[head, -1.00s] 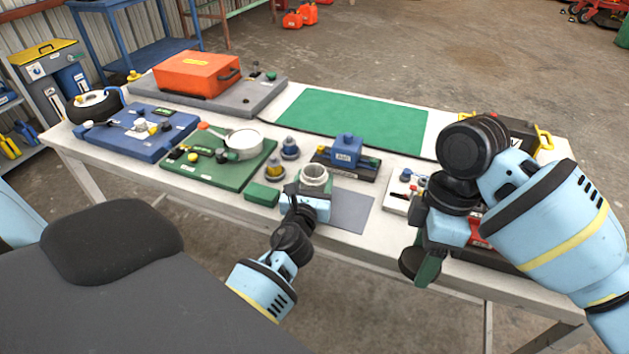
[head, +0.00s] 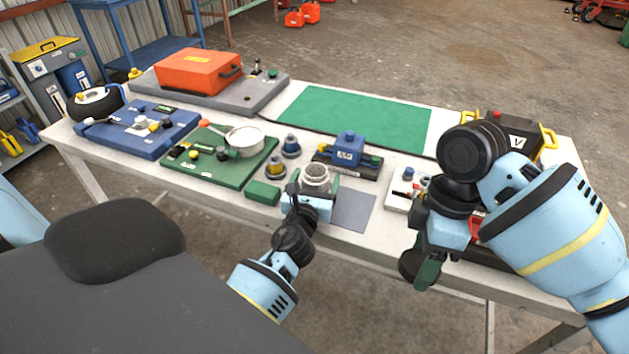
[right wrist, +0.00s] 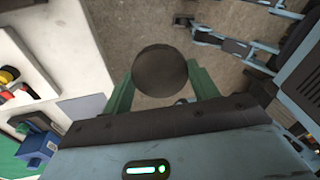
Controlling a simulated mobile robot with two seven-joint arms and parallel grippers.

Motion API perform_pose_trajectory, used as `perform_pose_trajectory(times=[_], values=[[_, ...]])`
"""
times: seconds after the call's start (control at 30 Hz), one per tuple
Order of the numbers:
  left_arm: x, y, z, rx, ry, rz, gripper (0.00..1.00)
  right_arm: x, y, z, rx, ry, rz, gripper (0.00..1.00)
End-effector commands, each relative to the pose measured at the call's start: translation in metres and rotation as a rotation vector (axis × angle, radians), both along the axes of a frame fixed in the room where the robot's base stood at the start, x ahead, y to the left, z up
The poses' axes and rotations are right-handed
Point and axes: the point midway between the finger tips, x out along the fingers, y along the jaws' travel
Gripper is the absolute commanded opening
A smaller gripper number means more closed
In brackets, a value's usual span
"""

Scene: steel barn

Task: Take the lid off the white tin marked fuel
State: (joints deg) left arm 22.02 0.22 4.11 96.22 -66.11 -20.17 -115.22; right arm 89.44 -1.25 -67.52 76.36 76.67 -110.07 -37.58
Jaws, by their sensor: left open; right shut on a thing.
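The white tin (head: 315,180) stands upright near the front of the table, with its round top uncovered and its grey inside showing. No fuel marking is readable on it. My left gripper (head: 315,189) is open at the tin's near side, with a green finger beside the tin; contact is unclear. My right gripper (right wrist: 160,84) is shut on a dark round lid (right wrist: 160,65), held between its green fingers. In the head view the lid (head: 411,266) is off the table's front edge, well right of the tin.
A grey mat (head: 354,212) lies bare right of the tin. A small green block (head: 262,192) and yellow-topped part (head: 275,171) stand left of it. A blue device (head: 349,150) is behind. The green mat (head: 355,120) is clear.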

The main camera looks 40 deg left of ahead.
Motion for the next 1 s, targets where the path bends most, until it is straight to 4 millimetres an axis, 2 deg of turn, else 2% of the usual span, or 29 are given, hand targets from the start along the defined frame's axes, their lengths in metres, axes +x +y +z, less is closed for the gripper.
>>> perform_pose_trajectory(times=[0.17, 0.47, 0.7, 1.0], values=[[-0.006, -0.003, 0.003, 0.0, 0.001, -0.001, 0.8, 0.0, 0.0, 0.006, 0.0, -0.008, 0.0, 0.32], [-0.058, -0.024, 0.001, -0.001, 0.003, -0.001, 0.8, 0.0, 0.0, 0.003, 0.0, -0.003, 0.0, 0.32], [-0.095, -0.039, 0.0, -0.002, 0.003, 0.0, 0.8, 0.0, 0.0, -0.007, 0.0, 0.009, 0.0, 0.32], [-0.111, -0.046, 0.003, -0.001, 0.0, 0.0, 0.8, -0.001, 0.0, -0.011, 0.0, 0.014, 0.0, 0.32]])
